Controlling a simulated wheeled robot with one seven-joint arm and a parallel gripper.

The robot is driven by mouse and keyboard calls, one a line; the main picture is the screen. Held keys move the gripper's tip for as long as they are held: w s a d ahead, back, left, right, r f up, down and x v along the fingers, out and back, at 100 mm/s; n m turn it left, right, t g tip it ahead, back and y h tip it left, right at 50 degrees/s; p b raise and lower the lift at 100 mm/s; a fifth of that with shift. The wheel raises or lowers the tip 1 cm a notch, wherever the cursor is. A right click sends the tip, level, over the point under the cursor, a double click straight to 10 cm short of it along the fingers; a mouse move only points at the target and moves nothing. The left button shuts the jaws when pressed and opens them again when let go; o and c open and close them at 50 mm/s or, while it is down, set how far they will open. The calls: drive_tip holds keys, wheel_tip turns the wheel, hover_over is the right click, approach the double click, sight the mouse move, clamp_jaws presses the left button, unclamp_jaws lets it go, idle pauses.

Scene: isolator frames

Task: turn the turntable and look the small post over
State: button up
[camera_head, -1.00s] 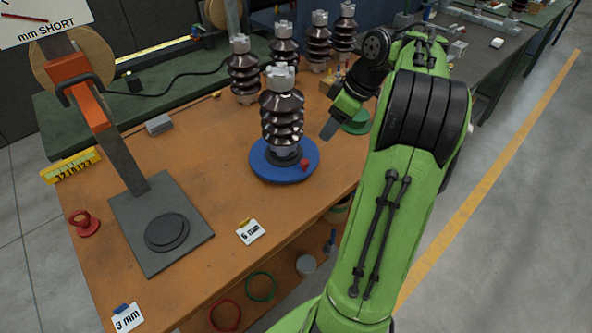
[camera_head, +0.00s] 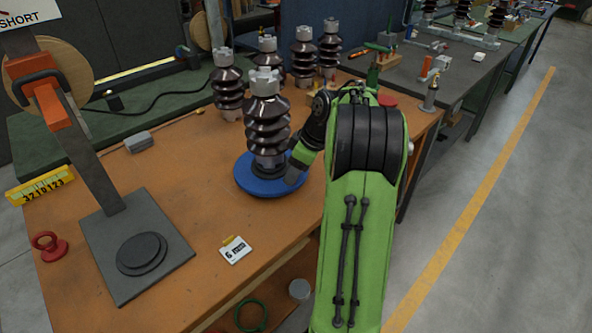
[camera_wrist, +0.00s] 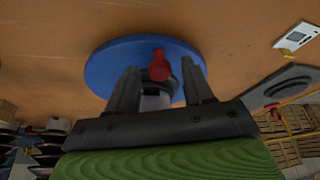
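The small post (camera_head: 268,128), a dark brown ribbed insulator with a pale metal cap, stands upright on the blue turntable (camera_head: 246,182) in the head view. My gripper (camera_head: 294,174) is at the right side of the turntable rim, low beside the post's base. In the wrist view the turntable (camera_wrist: 108,66) lies beyond my gripper (camera_wrist: 161,82), whose two fingers are spread apart. The turntable's red knob (camera_wrist: 159,66) shows between the fingers, with gaps on both sides. In the head view the knob is hidden behind my gripper.
Several similar insulators (camera_head: 228,88) stand behind the turntable. A grey stand (camera_head: 138,225) with an orange clamp is at left, with a red ring-topped piece (camera_head: 50,246) beside it. The bench between is clear.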

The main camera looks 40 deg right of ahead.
clamp_jaws()
drive_tip(key=shift+d+r+p, duration=0.1)
drive_tip(key=shift+d+p, duration=0.05)
drive_tip(key=shift+p, duration=0.15)
